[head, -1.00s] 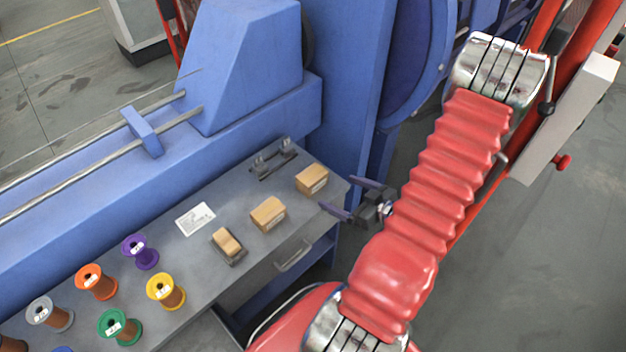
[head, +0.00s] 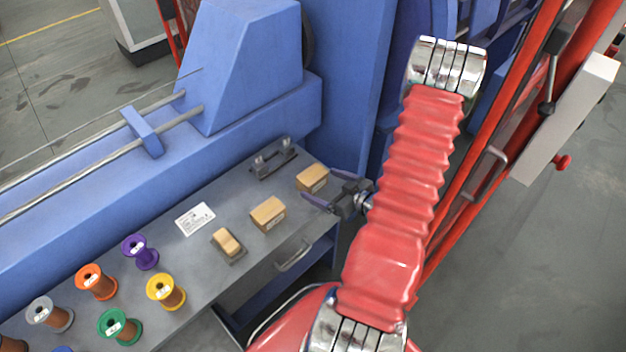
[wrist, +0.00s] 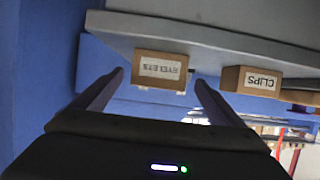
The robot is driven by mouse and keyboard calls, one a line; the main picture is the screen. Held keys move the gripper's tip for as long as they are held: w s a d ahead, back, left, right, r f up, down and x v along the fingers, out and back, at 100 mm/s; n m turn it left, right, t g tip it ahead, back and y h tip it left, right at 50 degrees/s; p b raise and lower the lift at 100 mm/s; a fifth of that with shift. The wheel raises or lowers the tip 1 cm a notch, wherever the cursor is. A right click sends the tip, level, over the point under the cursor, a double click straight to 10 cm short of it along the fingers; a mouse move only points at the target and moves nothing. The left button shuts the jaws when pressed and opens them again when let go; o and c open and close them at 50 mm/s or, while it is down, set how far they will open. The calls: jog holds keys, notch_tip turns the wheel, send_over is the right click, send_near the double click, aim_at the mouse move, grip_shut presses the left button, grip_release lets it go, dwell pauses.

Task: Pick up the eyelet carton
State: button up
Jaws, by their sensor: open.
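The eyelet carton is a small brown box (head: 312,177) at the right end of the grey bench top in the head view. In the wrist view the carton (wrist: 160,70) shows upside down with a white label reading EYELETS. My gripper (head: 318,188) is open at the bench's right end, its fingers pointing at the carton. In the wrist view its two fingers (wrist: 158,80) stand apart, one toward each side of the carton, with the carton just beyond or between the tips. Whether they touch it I cannot tell.
A second carton labelled CLIPS (wrist: 250,79) stands beside it, also seen in the head view (head: 268,213). A small block in a holder (head: 227,242), a white card (head: 195,218), a dark metal fixture (head: 273,160) and several spools (head: 140,251) share the bench. A blue machine column (head: 345,80) rises behind.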

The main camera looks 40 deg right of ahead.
aim_at(312, 179)
jog(key=shift+w+f, duration=0.1)
jog(key=shift+w, duration=0.15)
jog(key=shift+x, duration=2.6)
jog(key=shift+c, duration=0.4)
jog(key=c, duration=1.3)
jog(key=shift+r, duration=5.05)
